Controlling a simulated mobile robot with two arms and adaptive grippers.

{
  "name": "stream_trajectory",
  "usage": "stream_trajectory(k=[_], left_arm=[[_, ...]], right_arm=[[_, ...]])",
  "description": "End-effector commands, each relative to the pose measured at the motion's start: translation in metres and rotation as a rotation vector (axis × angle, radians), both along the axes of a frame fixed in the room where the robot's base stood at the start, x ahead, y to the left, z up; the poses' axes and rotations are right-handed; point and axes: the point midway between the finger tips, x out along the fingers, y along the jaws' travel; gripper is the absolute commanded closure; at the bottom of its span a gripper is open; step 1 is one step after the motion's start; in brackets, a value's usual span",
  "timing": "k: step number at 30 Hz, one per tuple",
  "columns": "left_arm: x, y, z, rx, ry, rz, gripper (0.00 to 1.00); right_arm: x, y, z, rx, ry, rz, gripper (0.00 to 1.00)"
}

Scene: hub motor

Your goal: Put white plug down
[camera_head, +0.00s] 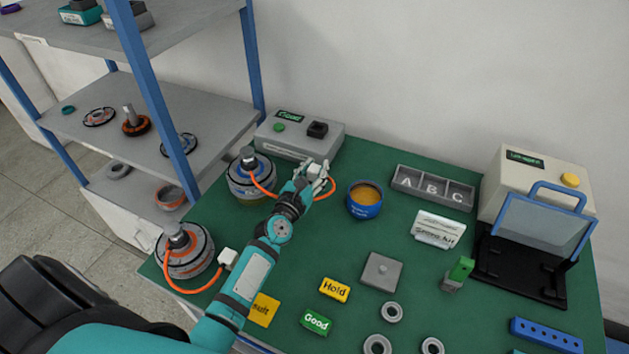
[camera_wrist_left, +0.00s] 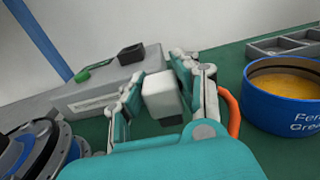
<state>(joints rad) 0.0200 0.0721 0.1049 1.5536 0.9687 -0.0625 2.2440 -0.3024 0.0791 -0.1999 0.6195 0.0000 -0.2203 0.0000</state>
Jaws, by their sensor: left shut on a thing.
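The white plug (camera_wrist_left: 162,95) is between the fingers of my left gripper (camera_wrist_left: 160,100) in the left wrist view. It also shows small in the head view (camera_head: 314,170), where my left gripper (camera_head: 316,178) is shut on it. An orange cable (camera_head: 325,190) runs from the plug towards the blue-rimmed hub motor (camera_head: 251,178) to its left. The gripper is in front of the grey tester box (camera_head: 299,136) and left of the blue grease tub (camera_head: 365,198). Whether the plug touches the table is unclear. My right gripper is not in view.
A second hub motor (camera_head: 186,250) with its own white plug (camera_head: 228,258) is at the near left. The ABC tray (camera_head: 432,186), a white kit bag (camera_head: 437,229) and a cream machine (camera_head: 535,184) are to the right. Green table (camera_head: 310,248) is bare right of my forearm.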

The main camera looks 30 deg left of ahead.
Motion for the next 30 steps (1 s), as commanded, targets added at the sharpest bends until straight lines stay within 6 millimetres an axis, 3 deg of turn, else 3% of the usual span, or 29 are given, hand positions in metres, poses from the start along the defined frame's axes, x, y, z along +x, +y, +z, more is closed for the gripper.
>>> stream_trajectory(k=[5,12,24,25,30], left_arm=[[0.006,0.003,-0.008,0.0,0.001,0.0,1.0],[0.005,0.004,-0.038,0.001,0.0,0.002,1.0],[0.005,0.003,-0.041,-0.001,0.001,0.001,1.0],[0.005,0.003,-0.039,-0.001,0.001,0.001,0.66],[0.005,0.003,-0.039,0.0,0.001,0.001,0.46]], right_arm=[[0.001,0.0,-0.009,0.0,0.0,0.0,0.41],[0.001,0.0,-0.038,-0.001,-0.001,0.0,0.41],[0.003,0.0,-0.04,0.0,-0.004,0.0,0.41],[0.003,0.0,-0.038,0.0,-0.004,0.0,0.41],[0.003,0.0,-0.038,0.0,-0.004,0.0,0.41]])
